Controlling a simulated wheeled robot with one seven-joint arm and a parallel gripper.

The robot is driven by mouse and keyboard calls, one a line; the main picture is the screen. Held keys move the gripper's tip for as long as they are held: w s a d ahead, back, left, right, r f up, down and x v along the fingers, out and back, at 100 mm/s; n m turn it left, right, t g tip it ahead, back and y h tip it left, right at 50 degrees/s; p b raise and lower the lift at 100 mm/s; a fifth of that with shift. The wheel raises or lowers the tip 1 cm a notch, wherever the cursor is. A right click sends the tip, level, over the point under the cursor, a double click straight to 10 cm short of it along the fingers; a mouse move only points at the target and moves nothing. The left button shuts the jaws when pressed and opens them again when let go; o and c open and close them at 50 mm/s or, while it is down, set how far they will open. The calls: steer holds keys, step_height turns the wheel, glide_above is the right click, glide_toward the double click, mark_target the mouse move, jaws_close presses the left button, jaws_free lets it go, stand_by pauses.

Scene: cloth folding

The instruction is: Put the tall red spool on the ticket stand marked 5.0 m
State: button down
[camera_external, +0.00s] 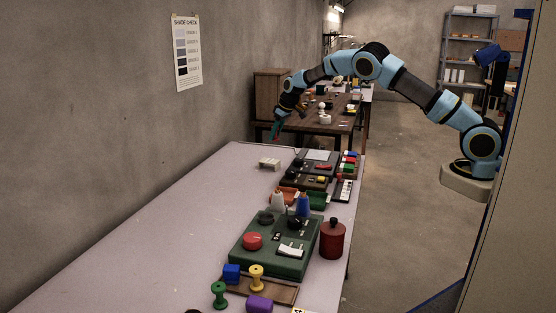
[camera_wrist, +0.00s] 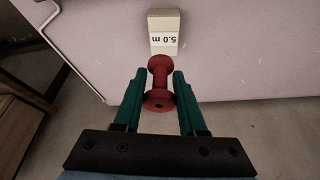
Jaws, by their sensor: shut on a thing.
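The red spool (camera_wrist: 158,72) is held between the two green fingers of my gripper (camera_wrist: 159,88) in the wrist view. Its two flanges and narrower waist show. The ticket stand marked 5.0 m (camera_wrist: 164,32) is a small cream block on the pale table, just beyond the spool in that view. The spool's far end appears close to the stand's near edge; I cannot tell whether they touch. In the external view my gripper (camera_external: 276,131) is above the far end of the table, and a pale stand (camera_external: 269,163) lies below it.
The long pale table (camera_external: 170,220) has clear room along its left side. A green box (camera_external: 270,262), a dark red canister (camera_external: 332,239), a green spool (camera_external: 219,294) and a yellow spool (camera_external: 256,278) are at its near right. A brown wooden table (camera_external: 335,125) stands behind.

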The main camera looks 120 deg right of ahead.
mark_target(273, 161)
step_height(273, 161, down, 9)
steer(key=p, duration=0.2)
steer(key=shift+s+p, duration=0.1)
steer(key=shift+p, duration=0.25)
steer(key=shift+f, duration=0.25)
steer(key=shift+f, duration=0.1)
steer(key=shift+f, duration=0.15)
steer(key=shift+c, duration=2.3)
jaws_free()
steer(key=shift+r, duration=0.25)
steer(key=shift+r, duration=0.2)
steer(key=b+v, duration=0.3)
steer(key=v, duration=0.8)
steer(key=shift+r, duration=0.3)
